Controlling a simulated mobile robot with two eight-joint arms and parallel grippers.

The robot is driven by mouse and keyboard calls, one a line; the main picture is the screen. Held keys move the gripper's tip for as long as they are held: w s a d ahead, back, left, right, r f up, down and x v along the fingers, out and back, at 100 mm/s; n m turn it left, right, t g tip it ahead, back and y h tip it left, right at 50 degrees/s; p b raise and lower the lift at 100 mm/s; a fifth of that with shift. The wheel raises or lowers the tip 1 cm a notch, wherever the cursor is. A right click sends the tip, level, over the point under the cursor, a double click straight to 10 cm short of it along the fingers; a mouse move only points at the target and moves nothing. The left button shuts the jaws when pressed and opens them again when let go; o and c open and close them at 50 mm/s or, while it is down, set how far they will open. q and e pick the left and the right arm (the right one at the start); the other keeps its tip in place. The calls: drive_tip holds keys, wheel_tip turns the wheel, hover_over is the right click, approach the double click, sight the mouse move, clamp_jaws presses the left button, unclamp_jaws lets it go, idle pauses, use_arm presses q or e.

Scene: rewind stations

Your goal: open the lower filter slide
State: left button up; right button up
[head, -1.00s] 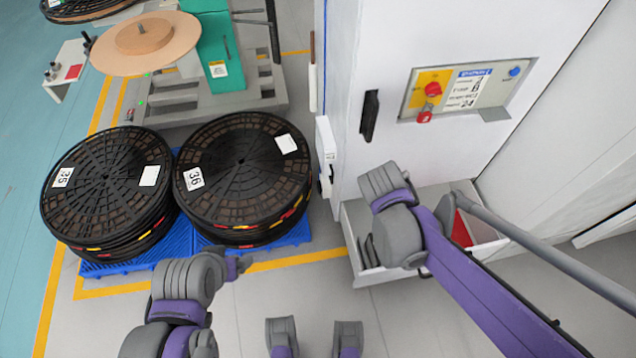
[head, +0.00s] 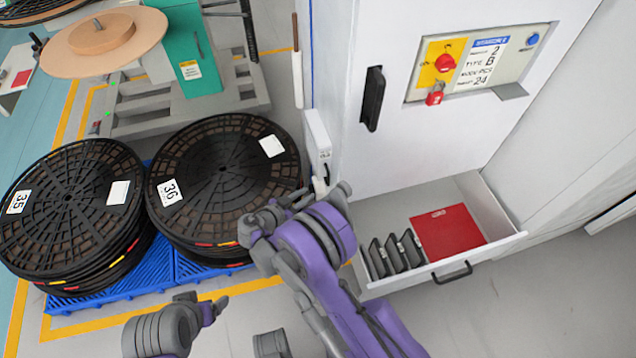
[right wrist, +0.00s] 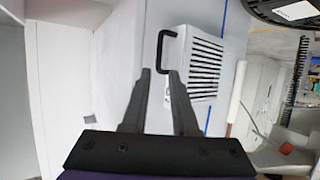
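The filter slide is a white louvred box (right wrist: 200,62) with a black bar handle (right wrist: 166,48) in the right wrist view. In the head view, a white unit (head: 317,140) on the cabinet's left side appears to be the same place, seen edge-on. I cannot tell whether it is the lower of several. My right gripper (right wrist: 160,76) is open and empty, its fingertips just short of the handle, with no contact visible. My left gripper (head: 214,307) is low in the head view, away from the cabinet; its fingers are too unclear to read.
The white cabinet (head: 430,145) has an open bottom drawer (head: 500,240) with black pieces and a red booklet (head: 447,232). Stacked black reels (head: 225,175) on blue pallets (head: 85,290) stand close left of the cabinet. Grey floor (head: 450,320) is clear in front.

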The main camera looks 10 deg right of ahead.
drive_tip(key=b+x, duration=0.1)
drive_tip(key=x, duration=0.9)
drive_tip(key=shift+d+b, duration=0.3)
drive_tip(key=shift+b, duration=0.05)
drive_tip(key=shift+w+f, duration=0.1)
drive_tip(key=shift+f, duration=0.05)
clamp_jaws()
idle(0.8)
